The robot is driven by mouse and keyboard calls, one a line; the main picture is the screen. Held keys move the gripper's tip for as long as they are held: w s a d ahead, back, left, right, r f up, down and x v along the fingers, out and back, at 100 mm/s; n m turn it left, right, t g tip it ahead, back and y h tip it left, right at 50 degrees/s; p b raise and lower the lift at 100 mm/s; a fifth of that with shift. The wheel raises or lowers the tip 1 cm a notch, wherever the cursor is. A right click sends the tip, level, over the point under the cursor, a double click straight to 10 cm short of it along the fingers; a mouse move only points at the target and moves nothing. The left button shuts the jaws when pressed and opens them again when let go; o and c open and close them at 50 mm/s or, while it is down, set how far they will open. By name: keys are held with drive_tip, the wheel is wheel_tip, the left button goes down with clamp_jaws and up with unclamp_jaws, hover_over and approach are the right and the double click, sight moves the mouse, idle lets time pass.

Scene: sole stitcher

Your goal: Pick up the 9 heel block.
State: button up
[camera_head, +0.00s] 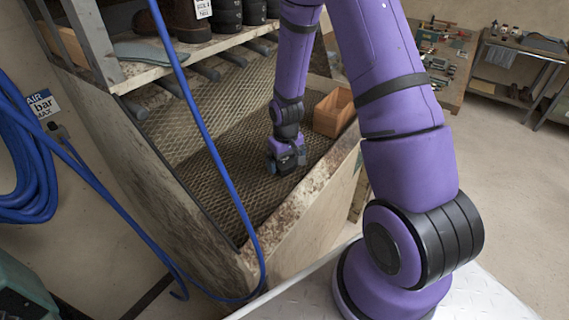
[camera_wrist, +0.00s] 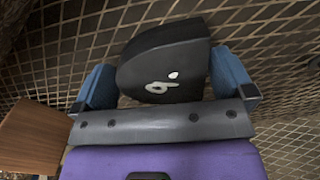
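The 9 heel block (camera_wrist: 165,62) is a dark, round-backed block with a pale "9" and a small white spot on its face. In the wrist view it sits between the two blue fingers of my gripper (camera_wrist: 165,80). The fingers appear to press against its left and right sides. In the head view my gripper (camera_head: 286,163) is low over the mesh floor of the bench, and the block is hard to make out there. I cannot tell whether the block touches the mesh.
A wooden box (camera_head: 334,111) stands on the mesh (camera_head: 215,125), right of my gripper; it also shows in the wrist view (camera_wrist: 32,138). A shelf (camera_head: 150,72) with boots and dark soles is behind. A blue hose (camera_head: 205,130) hangs in front. The mesh left of the gripper is clear.

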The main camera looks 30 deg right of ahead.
drive_tip(key=c, duration=0.8)
drive_tip(key=shift+r, duration=0.1)
